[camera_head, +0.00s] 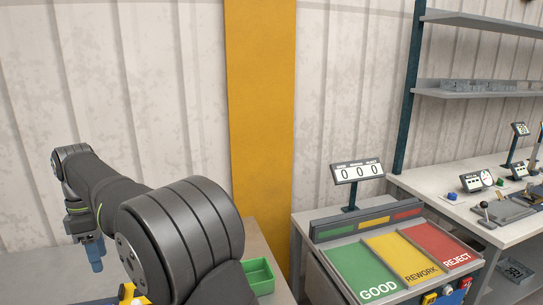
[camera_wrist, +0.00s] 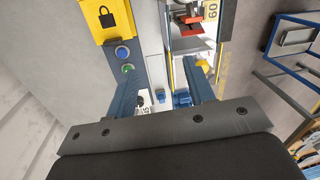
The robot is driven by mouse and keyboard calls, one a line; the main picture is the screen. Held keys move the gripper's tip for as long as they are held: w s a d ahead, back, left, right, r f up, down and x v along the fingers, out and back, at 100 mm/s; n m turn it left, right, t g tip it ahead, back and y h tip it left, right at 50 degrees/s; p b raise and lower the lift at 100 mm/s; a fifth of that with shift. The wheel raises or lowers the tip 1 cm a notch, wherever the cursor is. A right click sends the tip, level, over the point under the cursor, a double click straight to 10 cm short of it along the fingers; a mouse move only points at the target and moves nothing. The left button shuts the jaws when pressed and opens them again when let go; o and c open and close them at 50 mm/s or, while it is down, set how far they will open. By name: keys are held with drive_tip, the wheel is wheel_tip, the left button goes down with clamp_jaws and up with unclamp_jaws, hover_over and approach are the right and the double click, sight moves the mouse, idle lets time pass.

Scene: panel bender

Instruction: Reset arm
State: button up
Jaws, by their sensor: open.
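My gripper (camera_wrist: 163,78) is open in the wrist view, its two blue fingers spread apart with nothing held between them. In the head view my gripper (camera_head: 94,256) hangs at the far left, pointing down, with my dark arm running from the lower middle out to it. The table beneath it is mostly hidden by my arm.
A sorting station with green GOOD (camera_head: 361,272), yellow REWORK (camera_head: 405,257) and red REJECT (camera_head: 438,246) areas stands right of my arm, under a counter display (camera_head: 357,171). A green bin (camera_head: 259,276) sits beside my arm. A yellow lock panel (camera_wrist: 107,17) shows in the wrist view.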

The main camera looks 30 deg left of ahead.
drive_tip(key=w+a+f, duration=0.2)
drive_tip(key=a+f, duration=0.2)
drive_tip(key=f, duration=0.3)
drive_tip(key=shift+w+m+y, duration=0.3)
drive_tip(key=shift+w+m, duration=0.05)
drive_tip(key=shift+m, duration=0.05)
